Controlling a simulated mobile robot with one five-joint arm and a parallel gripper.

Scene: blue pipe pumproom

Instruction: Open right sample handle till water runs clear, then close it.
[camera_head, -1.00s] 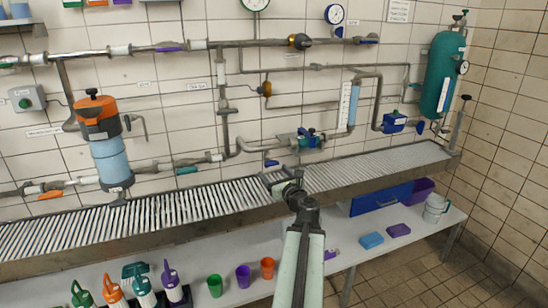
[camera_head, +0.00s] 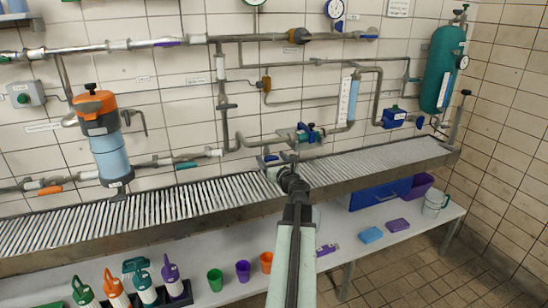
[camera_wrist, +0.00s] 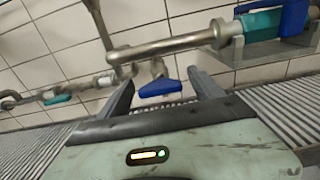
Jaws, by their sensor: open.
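A small blue tap handle (camera_head: 270,158) sits low on the grey pipe in the middle of the wall, just above the slatted trough (camera_head: 350,163). I take it for the right sample handle, but I can read no label on it. In the wrist view the blue handle (camera_wrist: 158,88) shows ahead, between my fingers and apart from both. My gripper (camera_wrist: 161,80) is open and empty. In the head view my gripper (camera_head: 279,164) is at the trough, close to the handle and partly covering that area. I see no water stream at the tap.
A teal and blue valve (camera_head: 308,134) is right of the handle; it looms at upper right in the wrist view (camera_wrist: 262,25). A orange-topped blue filter (camera_head: 107,145) hangs left. Cups, bottles and a blue bin stand on the bench (camera_head: 335,240) below the trough.

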